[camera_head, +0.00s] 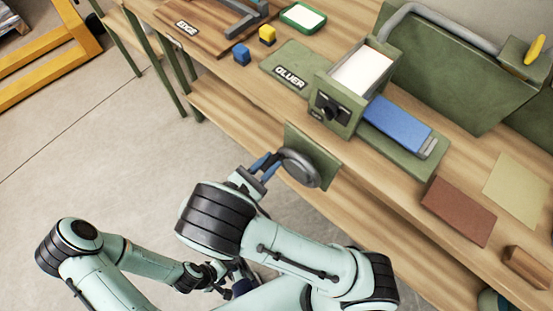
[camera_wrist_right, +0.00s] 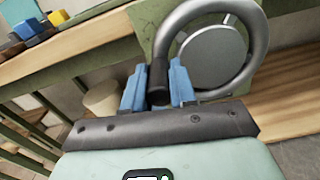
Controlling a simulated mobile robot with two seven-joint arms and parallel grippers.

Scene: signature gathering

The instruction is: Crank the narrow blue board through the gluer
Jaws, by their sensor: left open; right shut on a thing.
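The gluer (camera_head: 343,106) is a green box with a pale top and a black knob on its front. The narrow blue board (camera_head: 397,123) lies on its bed at the right, with its left end against the box. The grey crank wheel (camera_head: 300,168) is on a green plate at the table's front; it also shows in the right wrist view (camera_wrist_right: 212,58). My right gripper (camera_head: 263,166) has its blue fingers shut on the wheel's dark crank handle (camera_wrist_right: 158,82). My left gripper (camera_head: 241,285) is open, low in front of the table, partly hidden by my right arm.
A brown board (camera_head: 459,210) and a tan sheet (camera_head: 517,188) lie right of the gluer. A green bin (camera_head: 440,75) stands behind.

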